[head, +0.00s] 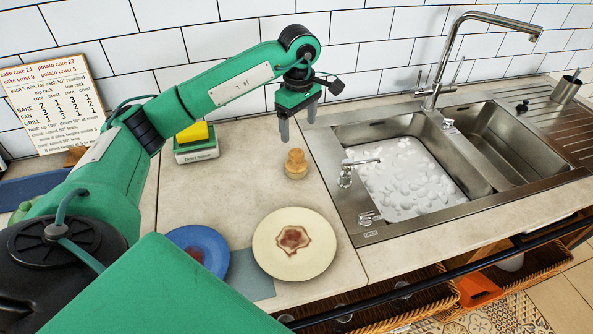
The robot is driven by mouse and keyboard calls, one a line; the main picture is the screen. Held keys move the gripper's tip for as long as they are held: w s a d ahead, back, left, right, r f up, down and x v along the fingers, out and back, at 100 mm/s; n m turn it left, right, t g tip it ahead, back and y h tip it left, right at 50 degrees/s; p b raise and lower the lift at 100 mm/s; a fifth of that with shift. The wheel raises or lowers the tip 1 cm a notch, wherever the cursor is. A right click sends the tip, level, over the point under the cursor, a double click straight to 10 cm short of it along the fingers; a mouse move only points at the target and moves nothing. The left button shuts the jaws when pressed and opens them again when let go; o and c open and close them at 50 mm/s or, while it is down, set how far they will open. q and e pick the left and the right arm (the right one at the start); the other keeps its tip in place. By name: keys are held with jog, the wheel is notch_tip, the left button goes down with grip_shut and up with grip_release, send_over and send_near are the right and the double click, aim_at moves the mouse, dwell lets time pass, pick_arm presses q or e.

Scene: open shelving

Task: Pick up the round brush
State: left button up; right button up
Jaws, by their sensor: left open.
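The round brush (296,164) is a small tan wooden piece with a knob on top. It stands upright on the counter, left of the sink. My left gripper (298,124) hangs above it with its fingers pointing down. Its two fingers are apart and nothing shows between them. The fingertips appear a little above the brush knob; whether they line up with it in depth I cannot tell. My right gripper is not in view.
A cream plate (270,262) with a brown stain and a blue plate (212,240) lie in front. A sponge holder (196,148) stands left of the brush. The sink (440,208) with foamy water and a tap (436,88) is to the right.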

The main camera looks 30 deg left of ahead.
aim_at(298, 151)
pick_arm(q)
notch_tip(298, 151, down, 8)
jog(key=shift+p, duration=0.7)
jog(key=shift+s+f, duration=0.1)
jog(key=shift+f, duration=0.35)
notch_tip(298, 151, down, 3)
jog(key=shift+s+a+f+p, duration=0.1)
jog(key=shift+f+p, duration=0.1)
jog(key=shift+p, duration=0.7)
jog(key=shift+f, duration=0.6)
jog(key=c, duration=1.1)
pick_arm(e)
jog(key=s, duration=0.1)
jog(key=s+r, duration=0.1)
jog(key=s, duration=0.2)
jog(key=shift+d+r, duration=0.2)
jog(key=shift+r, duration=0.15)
pick_arm(q)
jog(key=shift+r, duration=0.15)
